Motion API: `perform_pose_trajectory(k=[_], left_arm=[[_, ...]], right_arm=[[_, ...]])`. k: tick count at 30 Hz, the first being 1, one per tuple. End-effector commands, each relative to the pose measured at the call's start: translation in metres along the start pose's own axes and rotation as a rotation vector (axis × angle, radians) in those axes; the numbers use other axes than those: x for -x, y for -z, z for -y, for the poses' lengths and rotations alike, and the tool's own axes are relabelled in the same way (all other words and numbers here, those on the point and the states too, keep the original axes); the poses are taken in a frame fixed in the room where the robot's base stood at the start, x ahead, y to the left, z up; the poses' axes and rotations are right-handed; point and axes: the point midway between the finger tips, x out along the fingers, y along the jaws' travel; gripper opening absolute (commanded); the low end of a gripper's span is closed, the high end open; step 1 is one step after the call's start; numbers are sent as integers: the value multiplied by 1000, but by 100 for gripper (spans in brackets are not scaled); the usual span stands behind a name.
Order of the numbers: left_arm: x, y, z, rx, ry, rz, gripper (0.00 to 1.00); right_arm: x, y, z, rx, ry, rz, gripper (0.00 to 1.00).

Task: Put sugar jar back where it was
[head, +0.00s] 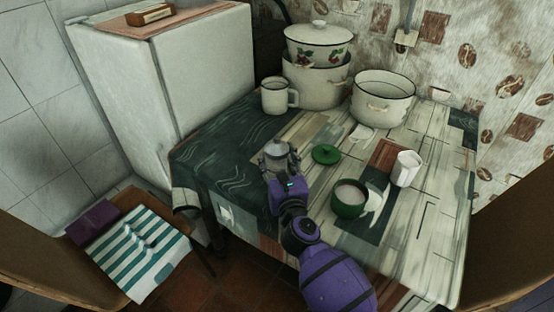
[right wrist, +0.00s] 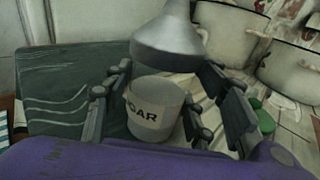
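The sugar jar (right wrist: 152,118) is pale, with dark letters partly visible, and a grey cone-shaped piece (right wrist: 168,38) shows above it. In the head view the jar (head: 279,150) stands upright at the middle of the table's front part. My right gripper (head: 279,163) has its fingers on both sides of the jar. I cannot tell whether the jar's base touches the table. My left gripper is not in view.
The table (head: 318,220) also carries a white mug (head: 275,99), stacked pots (head: 318,85), a wide pot (head: 382,98), a green lid (head: 326,154), a green pot (head: 347,203) and a white cup (head: 406,169). A fridge (head: 165,75) and a striped stool (head: 137,250) stand left.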

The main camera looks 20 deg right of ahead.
Motion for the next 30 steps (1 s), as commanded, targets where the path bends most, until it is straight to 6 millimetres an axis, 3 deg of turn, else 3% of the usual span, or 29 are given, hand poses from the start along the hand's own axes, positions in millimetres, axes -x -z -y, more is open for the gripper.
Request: perform_pose_trajectory(k=[3, 14, 30], left_arm=[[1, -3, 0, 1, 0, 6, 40], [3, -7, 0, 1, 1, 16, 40], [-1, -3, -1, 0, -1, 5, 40]], right_arm=[[0, -1, 0, 0, 0, 0, 68], [0, -6, 0, 0, -1, 2, 68], [102, -2, 0, -1, 0, -3, 68]])
